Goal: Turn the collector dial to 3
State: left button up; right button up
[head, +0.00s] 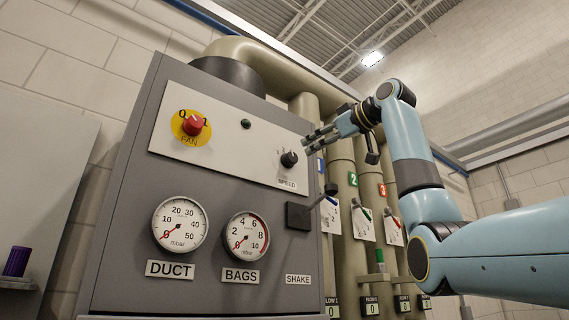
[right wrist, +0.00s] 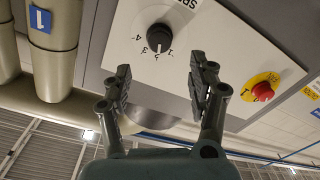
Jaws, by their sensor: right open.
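The collector dial is a black knob marked SPEED (head: 289,159) on the pale upper panel of the grey cabinet. In the right wrist view the same dial (right wrist: 159,38) appears upside down, with numbers 1 to 4 around it. Its white mark seems to point at the 2. My right gripper (head: 306,142) is open and empty, just right of and slightly above the dial in the head view. In the right wrist view its two fingers (right wrist: 165,82) stand apart, with the dial beyond the gap between them, apparently untouched. My left gripper is not in view.
A red FAN switch (head: 193,125) on a yellow disc and a small dark green lamp (head: 246,124) share the panel. Below are the DUCT gauge (head: 180,224), BAGS gauge (head: 247,233) and a SHAKE lever (head: 324,194). Numbered pipes (head: 340,200) stand at the right.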

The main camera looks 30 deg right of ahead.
aim_at(294, 157)
jog(key=w+p, duration=0.2)
jog(key=w, duration=0.1)
jog(key=w+p, duration=0.1)
jog(key=w, duration=0.1)
jog(key=shift+a+r, duration=0.3)
jog(key=shift+a, duration=0.05)
jog(key=w, duration=0.1)
jog(key=w+p, duration=0.1)
jog(key=w, duration=0.1)
jog(key=shift+w+a+f, duration=0.1)
jog(key=shift+w+a, duration=0.1)
jog(key=shift+w, duration=0.6)
jog(key=shift+f, duration=0.15)
jog(key=shift+w, duration=0.1)
jog(key=shift+c, duration=0.5)
jog(key=c, duration=1)
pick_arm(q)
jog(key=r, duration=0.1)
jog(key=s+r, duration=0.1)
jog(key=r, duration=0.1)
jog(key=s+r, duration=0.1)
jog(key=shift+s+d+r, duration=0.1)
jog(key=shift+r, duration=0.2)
pick_arm(e)
jog(key=shift+c, duration=0.2)
